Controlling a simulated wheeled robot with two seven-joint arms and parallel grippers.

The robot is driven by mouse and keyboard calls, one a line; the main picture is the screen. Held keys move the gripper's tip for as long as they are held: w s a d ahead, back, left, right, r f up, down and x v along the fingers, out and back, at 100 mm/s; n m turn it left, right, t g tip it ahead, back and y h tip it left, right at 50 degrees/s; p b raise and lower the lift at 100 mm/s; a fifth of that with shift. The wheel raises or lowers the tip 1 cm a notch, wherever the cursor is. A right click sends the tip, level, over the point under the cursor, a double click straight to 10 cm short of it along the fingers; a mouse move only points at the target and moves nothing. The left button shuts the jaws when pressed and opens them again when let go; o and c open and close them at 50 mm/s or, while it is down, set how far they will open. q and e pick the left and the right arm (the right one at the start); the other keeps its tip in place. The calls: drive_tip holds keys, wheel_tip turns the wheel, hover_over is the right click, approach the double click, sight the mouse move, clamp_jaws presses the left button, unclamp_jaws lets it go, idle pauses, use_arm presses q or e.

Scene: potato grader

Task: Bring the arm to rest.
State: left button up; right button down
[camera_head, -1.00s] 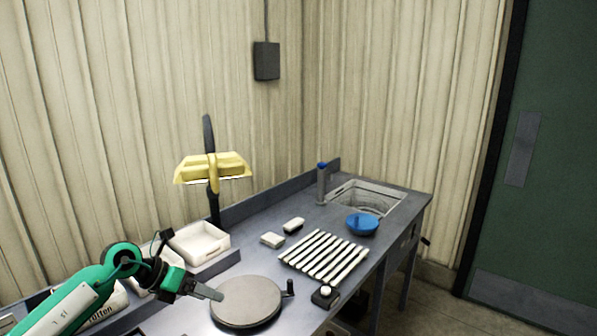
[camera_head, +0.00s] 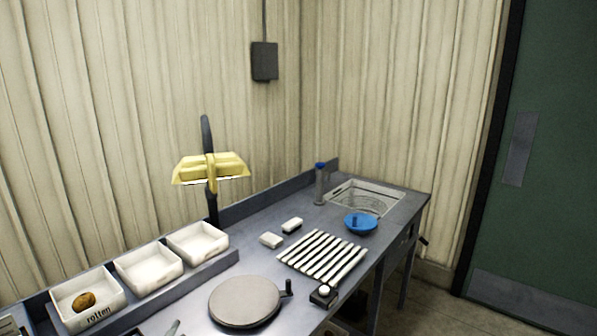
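No arm and no full gripper shows in the head view. A small grey tip (camera_head: 173,328) shows at the bottom edge, left of the round grey turntable (camera_head: 244,302); I cannot tell whether it is a gripper finger. The turntable is bare, with a dark crank knob at its right. A brown potato (camera_head: 84,301) lies in the white bin labelled "rotten" (camera_head: 98,318).
Two empty white bins (camera_head: 148,285) (camera_head: 197,257) stand right of the rotten bin. White rollers (camera_head: 323,257), a blue bowl (camera_head: 361,224), a sunken basin (camera_head: 395,194) and a yellow lamp (camera_head: 211,168) occupy the grey bench (camera_head: 262,213). A black knob box (camera_head: 324,295) sits near the front edge.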

use_arm(q)
drive_tip(key=s+f+n+g, duration=0.1)
drive_tip(key=s+f+g, duration=0.1)
drive_tip(key=s+f, duration=0.1)
drive_tip(key=s+a+f+n+g+y, duration=0.1)
drive_tip(key=s+f+n+g, duration=0.1)
drive_tip(key=s+f, duration=0.2)
drive_tip(key=s+a+f+n+g+y, duration=0.1)
drive_tip(key=s+f+n+g, duration=0.1)
drive_tip(key=s+f+g, duration=0.1)
drive_tip(key=shift+s+a+f, duration=0.25)
drive_tip(key=shift+s+f, duration=0.2)
drive_tip(key=shift+f, duration=0.05)
drive_tip(key=s+d+f+n+g+h, duration=0.1)
drive_tip(key=s+f+g, duration=0.25)
drive_tip(key=s, duration=0.45)
drive_tip(key=s+d+f+n+g+h, duration=0.1)
drive_tip(key=s+f+g, duration=0.25)
drive_tip(key=s, duration=0.45)
wheel_tip(320, 180, down, 30)
drive_tip(key=f+g, duration=0.1)
drive_tip(key=s+a+f, duration=0.2)
drive_tip(key=s+f, duration=0.7)
drive_tip(key=s, duration=0.1)
drive_tip(key=s+a+f+g, duration=0.1)
drive_tip(key=s+f, duration=0.8)
drive_tip(key=f, duration=0.1)
drive_tip(key=shift+s+a+g+y, duration=0.3)
drive_tip(key=shift+s+a, duration=0.05)
drive_tip(key=shift+s, duration=0.05)
